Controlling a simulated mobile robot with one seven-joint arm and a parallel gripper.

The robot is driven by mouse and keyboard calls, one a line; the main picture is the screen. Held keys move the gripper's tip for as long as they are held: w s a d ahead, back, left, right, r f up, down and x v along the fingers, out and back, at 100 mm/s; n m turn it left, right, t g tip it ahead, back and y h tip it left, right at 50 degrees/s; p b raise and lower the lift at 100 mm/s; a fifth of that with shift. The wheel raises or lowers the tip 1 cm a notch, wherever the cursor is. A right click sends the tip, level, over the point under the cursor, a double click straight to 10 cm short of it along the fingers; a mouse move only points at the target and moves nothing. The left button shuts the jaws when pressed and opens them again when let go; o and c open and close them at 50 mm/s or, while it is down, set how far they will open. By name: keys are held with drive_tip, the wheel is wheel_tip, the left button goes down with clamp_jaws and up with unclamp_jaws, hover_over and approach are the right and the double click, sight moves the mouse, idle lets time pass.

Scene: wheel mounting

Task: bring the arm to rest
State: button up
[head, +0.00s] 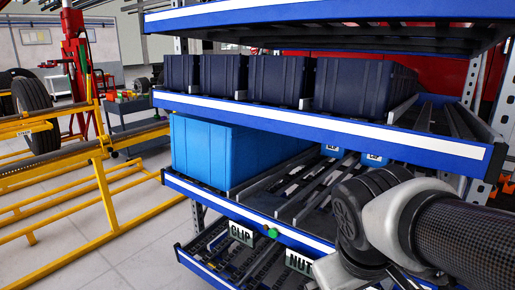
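My arm enters from the lower right of the head view, with a dark patterned link, a light grey joint and a black rounded joint. It is in front of the right part of the blue-edged rack (250,218) and hides some of its lower shelf. My gripper is not visible in this view, so its opening and anything in it cannot be seen.
A light blue bin (205,152) sits on the rack's middle shelf, with several dark bins (272,78) above. Labels read CLIP (241,234) and NUT (299,262). A yellow frame (105,200) stands left, near a wheel (36,112). Bare floor (135,250) lies between frame and rack.

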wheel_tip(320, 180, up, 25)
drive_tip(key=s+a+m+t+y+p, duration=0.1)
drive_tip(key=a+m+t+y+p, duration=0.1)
drive_tip(key=p, duration=1.9)
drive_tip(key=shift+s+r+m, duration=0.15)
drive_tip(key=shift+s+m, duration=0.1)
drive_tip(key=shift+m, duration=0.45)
